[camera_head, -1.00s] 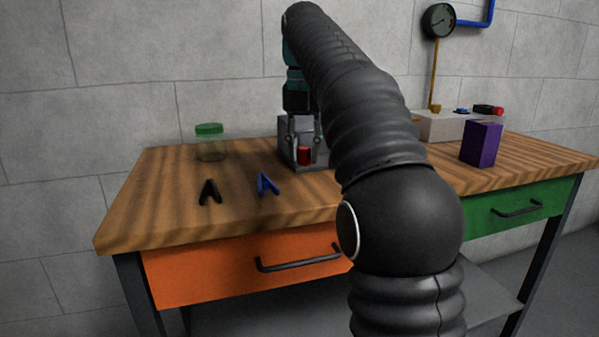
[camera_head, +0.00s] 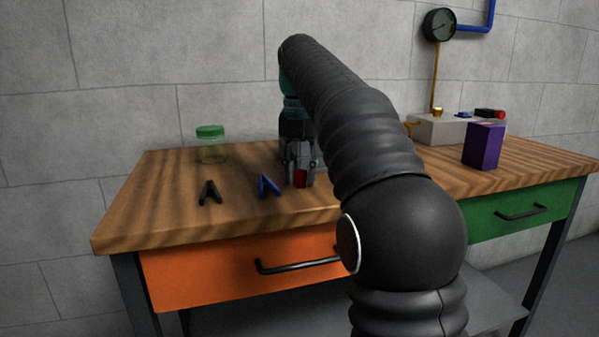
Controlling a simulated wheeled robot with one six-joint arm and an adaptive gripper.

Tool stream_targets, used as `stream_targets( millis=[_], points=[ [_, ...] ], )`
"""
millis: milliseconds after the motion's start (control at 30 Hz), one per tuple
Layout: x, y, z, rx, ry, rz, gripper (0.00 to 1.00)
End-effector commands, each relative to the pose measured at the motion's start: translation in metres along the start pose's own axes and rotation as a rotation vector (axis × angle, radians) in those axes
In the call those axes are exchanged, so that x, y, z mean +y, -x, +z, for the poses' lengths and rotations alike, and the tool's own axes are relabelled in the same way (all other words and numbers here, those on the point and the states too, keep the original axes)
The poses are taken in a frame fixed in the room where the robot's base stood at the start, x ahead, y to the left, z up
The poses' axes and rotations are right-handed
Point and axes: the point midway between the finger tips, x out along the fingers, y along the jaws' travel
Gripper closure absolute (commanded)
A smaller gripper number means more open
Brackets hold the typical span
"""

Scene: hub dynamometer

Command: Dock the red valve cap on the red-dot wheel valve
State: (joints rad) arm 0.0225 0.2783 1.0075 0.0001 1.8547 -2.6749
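My gripper (camera_head: 300,177) is low over the middle of the wooden bench top, left of my arm links. A small red piece (camera_head: 300,178), which looks like the red valve cap, sits between its fingertips. The fingers overlap its sides and it has moved along with them, so the gripper appears shut on it. Whether its underside touches the bench is hard to tell. No wheel or red-dot valve can be made out; my arm hides part of the bench.
A black V-shaped piece (camera_head: 209,193) and a blue one (camera_head: 269,187) lie left of the gripper. A green-lidded jar (camera_head: 211,145) stands behind them. A purple box (camera_head: 482,146) and a pale block (camera_head: 440,130) with small coloured parts stand right. The bench's left front (camera_head: 150,220) is clear.

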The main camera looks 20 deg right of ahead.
Motion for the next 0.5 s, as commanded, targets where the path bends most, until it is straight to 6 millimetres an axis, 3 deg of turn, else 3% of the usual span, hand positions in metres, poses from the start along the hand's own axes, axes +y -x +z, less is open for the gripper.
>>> stream_targets(
  millis=[33, 100, 367, 500],
  points=[
    [0.000, 0.000, 0.000, 0.000, 0.000, 0.000, 0.54],
    [0.000, 0.000, 0.000, 0.000, 0.000, 0.000, 0.44],
    [0.000, 0.001, 0.000, 0.001, 0.000, 0.000, 0.44],
    [0.000, 0.011, 0.000, 0.000, 0.000, 0.000, 0.44]
  ],
)
